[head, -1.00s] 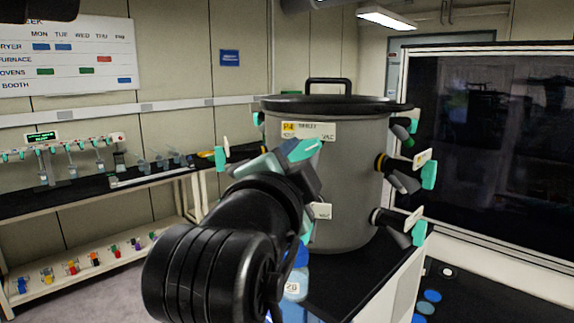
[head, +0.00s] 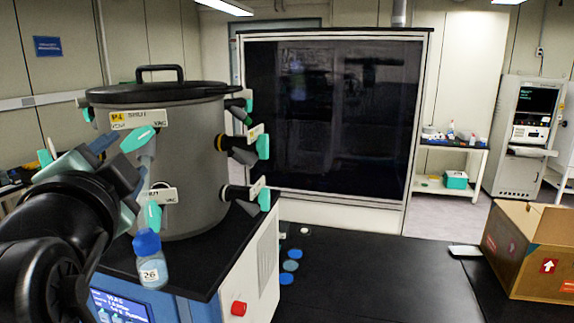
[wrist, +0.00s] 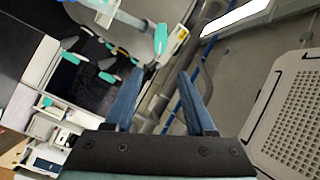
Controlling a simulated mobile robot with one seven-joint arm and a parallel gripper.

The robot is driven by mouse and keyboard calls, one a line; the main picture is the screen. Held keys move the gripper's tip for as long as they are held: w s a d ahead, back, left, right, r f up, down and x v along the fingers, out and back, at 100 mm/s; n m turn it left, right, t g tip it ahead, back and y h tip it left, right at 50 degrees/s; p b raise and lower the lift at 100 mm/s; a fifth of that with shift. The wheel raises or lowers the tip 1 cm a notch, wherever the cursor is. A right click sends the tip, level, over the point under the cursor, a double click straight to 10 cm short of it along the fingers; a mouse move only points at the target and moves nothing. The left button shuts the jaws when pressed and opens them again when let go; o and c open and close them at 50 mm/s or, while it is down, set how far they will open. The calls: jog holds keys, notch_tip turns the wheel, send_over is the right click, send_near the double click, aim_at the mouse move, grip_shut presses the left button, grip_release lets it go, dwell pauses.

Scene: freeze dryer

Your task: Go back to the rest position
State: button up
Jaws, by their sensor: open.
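My gripper (wrist: 160,73) is open in the wrist view, its two blue fingers apart with nothing between them. In the head view my gripper and black arm are at the left, in front of the grey drum (head: 190,195) of the freeze dryer, and overlap its left side. The fingertips are hard to make out there. A bottle (head: 151,270) with a blue cap and the number 26 is below a teal-handled front valve. The gripper is apart from the bottle, above and left of it in the picture.
More teal-handled valves (head: 262,146) stick out from the drum's right side. A black bench (head: 370,285) carries several blue discs (head: 290,266) and an open cardboard box (head: 530,250). The bench middle is clear. A large dark glass cabinet (head: 330,120) stands behind.

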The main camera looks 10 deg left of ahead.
jog(key=s+d+n+t+h+b, duration=0.1)
jog(key=d+n+t+h+b, duration=0.4)
jog(key=d, duration=1.1)
jog(key=s+d+r+n+t+h+b, duration=0.2)
jog(key=s+d+t+b, duration=0.3)
jog(key=s+d, duration=0.3)
jog(key=d+t, duration=0.1)
jog(key=d, duration=0.1)
jog(key=shift+s+d+r+h, duration=0.15)
jog(key=shift+d+r+h, duration=0.15)
jog(key=shift+d, duration=0.1)
